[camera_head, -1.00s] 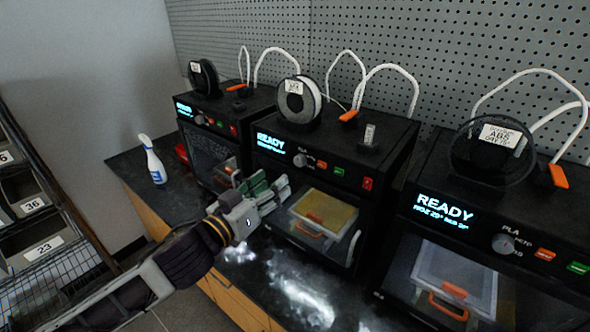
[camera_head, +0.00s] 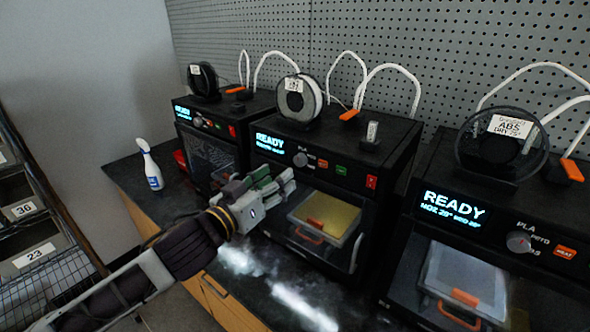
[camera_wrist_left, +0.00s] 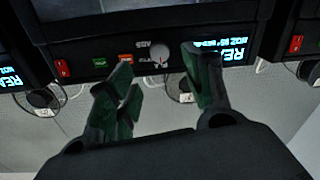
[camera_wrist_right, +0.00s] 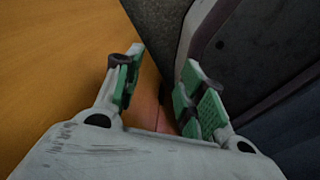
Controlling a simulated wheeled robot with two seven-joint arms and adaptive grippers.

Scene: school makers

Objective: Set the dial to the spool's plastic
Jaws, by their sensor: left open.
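Three black printers stand in a row. The middle printer's dial (camera_head: 299,159) is round and grey, right of its READY display. In the left wrist view, upside down, this dial (camera_wrist_left: 160,61) shows a red mark and lies between the fingertips, apart from them. My left gripper (camera_head: 284,178) is open and empty in front of the middle printer; it also shows in the left wrist view (camera_wrist_left: 158,72). The middle spool (camera_head: 298,98) has a white label too small to read. The right printer's dial (camera_head: 518,241) sits below a spool labelled ABS (camera_head: 510,127). My right gripper (camera_wrist_right: 163,65) is open and empty.
A white spray bottle (camera_head: 150,165) stands on the dark bench left of the printers. Orange and green buttons (camera_head: 340,169) and a red switch (camera_head: 371,182) lie right of the middle dial. Bins (camera_head: 25,210) stand at the far left. An orange-brown surface (camera_wrist_right: 60,70) is beside my right gripper.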

